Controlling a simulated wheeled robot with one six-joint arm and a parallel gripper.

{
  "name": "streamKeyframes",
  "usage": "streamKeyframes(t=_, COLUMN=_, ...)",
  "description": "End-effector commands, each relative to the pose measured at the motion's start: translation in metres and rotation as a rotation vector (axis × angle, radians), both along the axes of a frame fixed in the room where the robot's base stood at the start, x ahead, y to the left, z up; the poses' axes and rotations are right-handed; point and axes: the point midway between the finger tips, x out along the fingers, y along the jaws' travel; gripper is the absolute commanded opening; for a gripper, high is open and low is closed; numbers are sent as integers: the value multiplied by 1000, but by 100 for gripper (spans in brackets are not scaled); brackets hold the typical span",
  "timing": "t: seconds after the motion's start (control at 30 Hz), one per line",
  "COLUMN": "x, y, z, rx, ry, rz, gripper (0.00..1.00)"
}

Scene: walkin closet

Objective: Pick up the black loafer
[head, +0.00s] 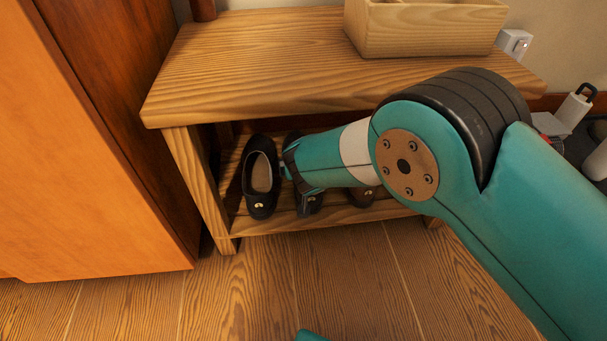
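A black loafer (260,180) with a pale insole and a small gold-coloured ornament stands on the slatted lower shelf of the wooden bench, near its left end. A second dark shoe (312,207) is just right of it, mostly hidden by my arm. My gripper (294,178) reaches in under the bench top from the right. Its dark end is between the two shoes, close to the right side of the left loafer and over the second shoe. The fingers are small and partly hidden, so their opening and any contact cannot be made out.
The bench top (250,60) overhangs the shelf and bears a wooden box (430,30). An orange-brown cabinet (90,150) stands close on the left. The wooden floor (300,275) in front is mostly clear.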

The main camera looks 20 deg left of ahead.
Motion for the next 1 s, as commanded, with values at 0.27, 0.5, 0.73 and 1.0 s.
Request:
streamKeyframes(t=0.27, x=8, y=4, z=-7, rx=0, ry=-1, rz=0, gripper=100)
streamKeyframes(t=0.5, x=7, y=3, z=-7, rx=0, ry=-1, rz=0, gripper=70)
streamKeyframes(t=0.73, x=8, y=4, z=-6, rx=1, ry=-3, rz=0, gripper=39)
streamKeyframes(t=1.0, x=8, y=4, z=-4, rx=2, ry=-2, rz=-1, gripper=39)
